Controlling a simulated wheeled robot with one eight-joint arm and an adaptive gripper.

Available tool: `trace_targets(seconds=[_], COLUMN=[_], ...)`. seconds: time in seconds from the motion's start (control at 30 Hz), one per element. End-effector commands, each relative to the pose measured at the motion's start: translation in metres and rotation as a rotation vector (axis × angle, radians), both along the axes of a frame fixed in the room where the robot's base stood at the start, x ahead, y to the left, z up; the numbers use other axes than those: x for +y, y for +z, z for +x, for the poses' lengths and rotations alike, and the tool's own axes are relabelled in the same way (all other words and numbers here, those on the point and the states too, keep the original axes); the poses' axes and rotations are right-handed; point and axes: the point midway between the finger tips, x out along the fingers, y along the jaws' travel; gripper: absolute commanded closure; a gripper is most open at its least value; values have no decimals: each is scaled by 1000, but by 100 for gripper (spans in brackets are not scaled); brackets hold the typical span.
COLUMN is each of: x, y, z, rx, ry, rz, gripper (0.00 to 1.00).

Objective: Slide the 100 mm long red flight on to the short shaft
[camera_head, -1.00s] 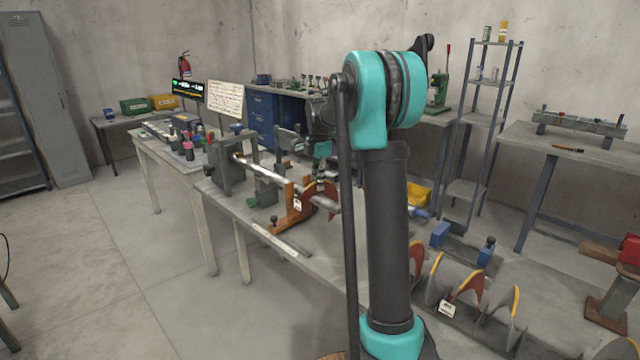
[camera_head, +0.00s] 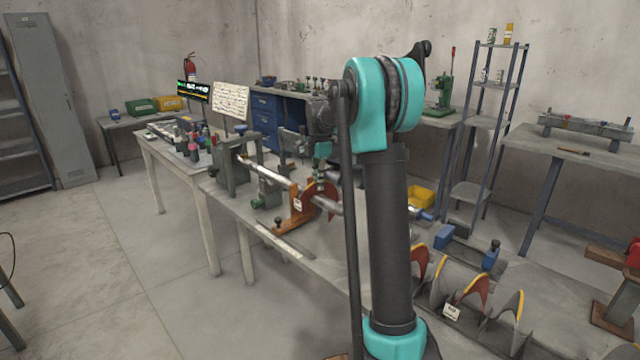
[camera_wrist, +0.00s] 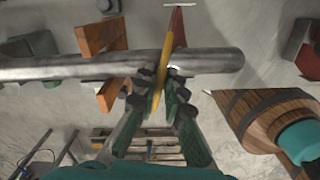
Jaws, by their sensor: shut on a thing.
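The red flight with a yellow edge (camera_wrist: 165,45) is between my gripper's fingers (camera_wrist: 161,92) in the wrist view; they are shut on it. The short shaft (camera_wrist: 60,68) runs level across that view, its free end to the right. The flight's yellow edge crosses in front of the shaft near that end; I cannot tell how far it wraps around it. In the head view the red flight (camera_head: 327,195) is at the shaft (camera_head: 268,172), beside an orange support (camera_head: 297,215). My arm hides part of the free end, and the gripper is hard to make out there.
The orange support (camera_wrist: 97,42) stands left of the flight in the wrist view. A wooden cone-like thing (camera_wrist: 265,115) lies to the right. A grey clamp stand (camera_head: 232,160) holds the shaft's far end. Other flights (camera_head: 470,292) stand on the bench at lower right.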

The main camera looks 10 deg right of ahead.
Motion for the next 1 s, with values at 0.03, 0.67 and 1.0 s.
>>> trace_targets(seconds=[0.03, 0.67, 1.0], x=[1, 8, 12], y=[0, 0, 0], z=[1, 12, 17], rx=[0, 0, 0], ry=[0, 0, 0], rz=[0, 0, 0], gripper=[100, 100, 100])
